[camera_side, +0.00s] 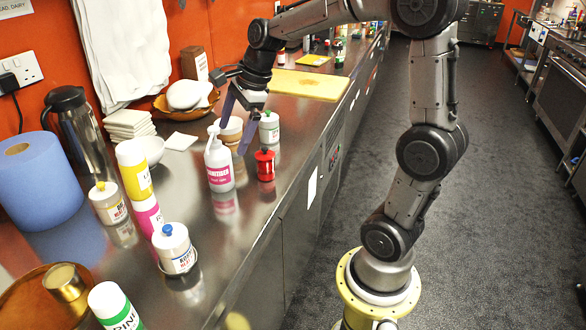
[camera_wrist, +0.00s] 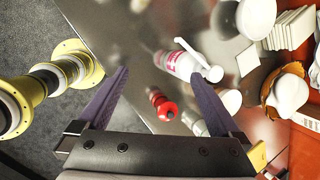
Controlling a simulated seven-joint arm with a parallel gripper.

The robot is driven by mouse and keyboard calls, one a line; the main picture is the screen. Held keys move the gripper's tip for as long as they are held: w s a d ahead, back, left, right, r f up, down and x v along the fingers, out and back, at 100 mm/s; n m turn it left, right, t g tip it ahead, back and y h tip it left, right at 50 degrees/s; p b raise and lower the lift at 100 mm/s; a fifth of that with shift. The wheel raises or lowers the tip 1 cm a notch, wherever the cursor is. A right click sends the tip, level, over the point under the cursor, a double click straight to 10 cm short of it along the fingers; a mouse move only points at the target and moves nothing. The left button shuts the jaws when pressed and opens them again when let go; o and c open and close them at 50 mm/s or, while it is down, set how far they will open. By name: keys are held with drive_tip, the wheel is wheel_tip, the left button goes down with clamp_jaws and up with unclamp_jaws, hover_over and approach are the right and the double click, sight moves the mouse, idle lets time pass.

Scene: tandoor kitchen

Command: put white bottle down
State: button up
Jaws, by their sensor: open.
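A white pump bottle (camera_side: 219,168) with a pink label stands upright on the steel counter (camera_side: 225,245). It also shows in the wrist view, beyond the fingertips (camera_wrist: 178,63). My gripper (camera_side: 234,138) is open, with its fingers pointing down over the counter just behind the bottle in the side view. In the wrist view nothing is held between the spread fingers (camera_wrist: 157,80). I cannot tell the exact gap between fingers and bottle.
A red pepper mill (camera_side: 265,164) and a white jar with a green lid (camera_side: 269,128) stand right of the bottle. A yellow-white bottle (camera_side: 134,170), a pink bottle (camera_side: 148,214) and a blue-capped jar (camera_side: 174,250) stand left and nearer. Bare counter lies in front.

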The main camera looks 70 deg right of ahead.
drive_tip(key=s+a+n, duration=0.5)
drive_tip(key=s+n, duration=0.5)
drive_tip(key=n, duration=0.2)
drive_tip(key=s+a+n+t, duration=0.1)
drive_tip(key=s+a+n, duration=0.3)
drive_tip(key=s+n, duration=0.5)
drive_tip(key=n, duration=0.3)
drive_tip(key=shift+s+a+f+n+h, duration=0.3)
drive_tip(key=shift+s+a+f+h, duration=0.05)
drive_tip(key=shift+s+a+h, duration=0.05)
